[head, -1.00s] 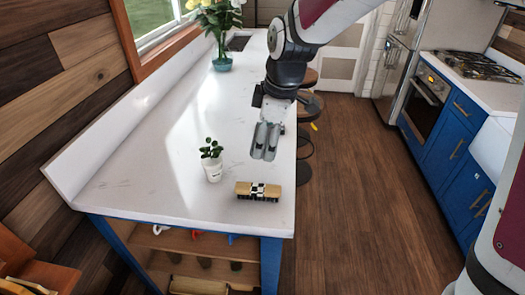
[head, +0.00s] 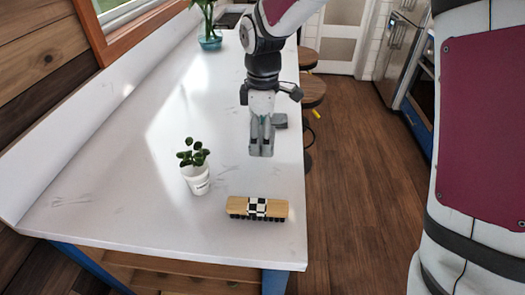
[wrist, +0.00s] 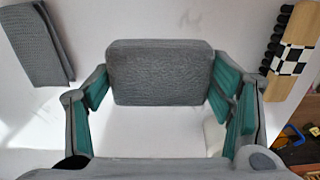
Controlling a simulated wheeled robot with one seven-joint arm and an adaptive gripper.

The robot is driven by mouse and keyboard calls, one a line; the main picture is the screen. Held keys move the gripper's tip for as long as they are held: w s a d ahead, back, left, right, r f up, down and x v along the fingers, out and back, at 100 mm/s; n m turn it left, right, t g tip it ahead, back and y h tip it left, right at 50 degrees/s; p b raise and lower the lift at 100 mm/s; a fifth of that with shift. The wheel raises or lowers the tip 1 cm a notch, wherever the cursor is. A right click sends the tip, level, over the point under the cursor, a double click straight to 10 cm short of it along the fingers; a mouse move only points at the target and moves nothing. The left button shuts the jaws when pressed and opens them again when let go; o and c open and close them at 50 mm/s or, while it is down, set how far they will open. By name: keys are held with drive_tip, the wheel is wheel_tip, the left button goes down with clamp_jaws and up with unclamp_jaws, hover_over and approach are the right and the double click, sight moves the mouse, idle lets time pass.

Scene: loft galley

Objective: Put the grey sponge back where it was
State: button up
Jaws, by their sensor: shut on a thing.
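The grey sponge (wrist: 160,72) is a textured, rounded block between my gripper's teal-padded fingers in the wrist view. My gripper (head: 261,150) is shut on it and points down over the white counter in the head view. In the head view the fingers mostly hide the sponge, and I cannot tell how far it is above the counter.
A folded grey cloth (wrist: 36,45) lies on the counter (head: 120,180) behind my gripper. A wooden brush (head: 240,208) with a checkered band lies near the front edge. A potted plant (head: 196,178) stands left of it. The counter's left part is clear.

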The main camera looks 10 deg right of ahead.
sight(263, 160)
drive_tip(key=shift+f+p, duration=0.3)
drive_tip(key=shift+f, duration=2.35)
drive_tip(key=o, duration=1)
